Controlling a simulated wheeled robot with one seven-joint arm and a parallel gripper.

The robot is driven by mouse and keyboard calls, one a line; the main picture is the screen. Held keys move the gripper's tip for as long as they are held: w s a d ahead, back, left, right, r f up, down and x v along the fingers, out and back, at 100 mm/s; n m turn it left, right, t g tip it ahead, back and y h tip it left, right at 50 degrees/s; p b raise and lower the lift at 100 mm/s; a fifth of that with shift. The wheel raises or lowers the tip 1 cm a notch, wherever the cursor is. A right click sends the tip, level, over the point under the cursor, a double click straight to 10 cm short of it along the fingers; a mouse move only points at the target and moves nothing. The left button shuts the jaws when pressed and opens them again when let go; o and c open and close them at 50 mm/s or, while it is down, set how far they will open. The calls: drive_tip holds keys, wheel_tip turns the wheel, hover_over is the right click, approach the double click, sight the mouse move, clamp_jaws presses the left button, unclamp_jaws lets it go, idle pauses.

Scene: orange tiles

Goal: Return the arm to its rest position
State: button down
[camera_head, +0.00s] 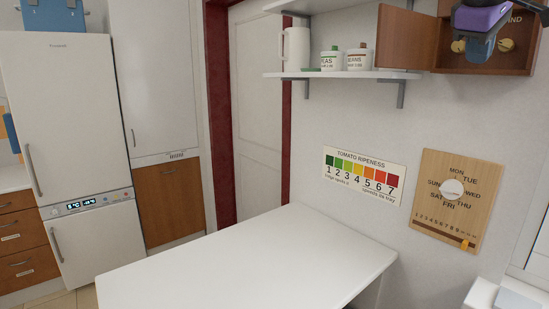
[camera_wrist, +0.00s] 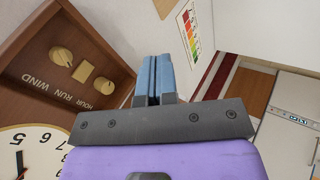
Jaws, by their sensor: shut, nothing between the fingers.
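My gripper (camera_wrist: 154,78) shows in the wrist view with its two blue fingers together and nothing between them. In the head view my gripper (camera_head: 478,47) is at the top right, in front of a wooden clock case (camera_head: 509,62) with brass knobs. The wrist view shows the clock case (camera_wrist: 40,30) at the left, with knobs marked HOUR, RUN and WIND, and part of a white dial (camera_wrist: 38,150) below. From these views I cannot tell whether the fingers touch the case.
A wall shelf (camera_head: 345,74) holding a white jug (camera_head: 296,48) and two jars is left of the clock case. A bare white table (camera_head: 260,265) stands below. A wooden day board (camera_head: 447,205) hangs on the wall. A fridge (camera_head: 65,130) stands at the left.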

drive_tip(key=s+a+f+m+y, duration=0.2)
drive_tip(key=s+a+f+m, duration=0.1)
drive_tip(key=s+f, duration=0.7)
drive_tip(key=s+a+f+m+y, duration=0.2)
drive_tip(key=s+a+f, duration=0.2)
drive_tip(key=s+f, duration=0.7)
wheel_tip(320, 180, down, 3)
drive_tip(key=shift+a+f+m+y, duration=0.15)
drive_tip(key=shift+a+m+y, duration=0.05)
drive_tip(key=shift+m+y, duration=0.2)
drive_tip(key=shift+s, duration=0.1)
